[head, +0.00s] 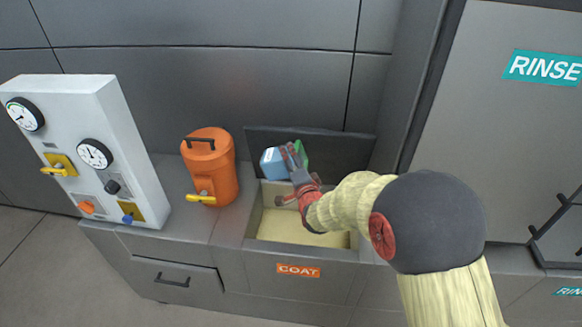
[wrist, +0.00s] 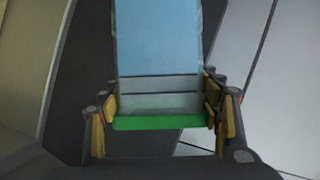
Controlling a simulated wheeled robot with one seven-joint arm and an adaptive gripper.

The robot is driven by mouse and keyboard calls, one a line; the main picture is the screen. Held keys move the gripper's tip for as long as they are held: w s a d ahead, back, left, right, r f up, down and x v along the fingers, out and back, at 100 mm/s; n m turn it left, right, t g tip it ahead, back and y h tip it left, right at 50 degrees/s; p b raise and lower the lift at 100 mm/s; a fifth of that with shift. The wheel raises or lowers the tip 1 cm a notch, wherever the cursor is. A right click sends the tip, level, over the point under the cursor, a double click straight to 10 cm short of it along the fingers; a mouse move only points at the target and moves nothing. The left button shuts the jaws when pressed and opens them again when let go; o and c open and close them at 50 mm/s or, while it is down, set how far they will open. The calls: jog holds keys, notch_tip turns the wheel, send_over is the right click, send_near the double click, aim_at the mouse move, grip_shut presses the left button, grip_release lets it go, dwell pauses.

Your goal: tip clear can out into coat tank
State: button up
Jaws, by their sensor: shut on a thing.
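The can (head: 270,164) is light blue with a pale label and a green end. My gripper (head: 291,163) is shut on it and holds it above the back part of the coat tank, tilted well over, with the green end to the right. In the wrist view the can (wrist: 158,48) sits between the fingers, its green edge nearest me. The coat tank (head: 297,230) is an open basin with a cream inside and an orange COAT sign on its front. Its dark lid (head: 345,150) stands raised behind it. I cannot see liquid leaving the can.
An orange canister (head: 210,170) with a yellow valve stands left of the tank. Further left is a white gauge panel (head: 80,150) with knobs. A grey cabinet marked RINSE (head: 490,130) stands to the right. A drawer (head: 177,285) is in the front below.

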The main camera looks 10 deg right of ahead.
jog(key=shift+s+d+f+m+t+y+b, duration=0.1)
jog(key=shift+d+f+m+t+y+b, duration=0.2)
jog(key=shift+m+b, duration=0.95)
jog(key=shift+d+f+m+t+y+b, duration=0.15)
jog(key=shift+f+m+t+b, duration=0.25)
jog(key=shift+b, duration=1.75)
jog(key=shift+s+d+r+m+t+b, duration=0.1)
jog(key=shift+d+r+m+t+b, duration=0.2)
jog(key=shift+m+b, duration=0.35)
jog(key=shift+s+d+r+m+t+b, duration=0.15)
jog(key=shift+r+m+t+b, duration=0.1)
jog(key=shift+m+b, duration=0.4)
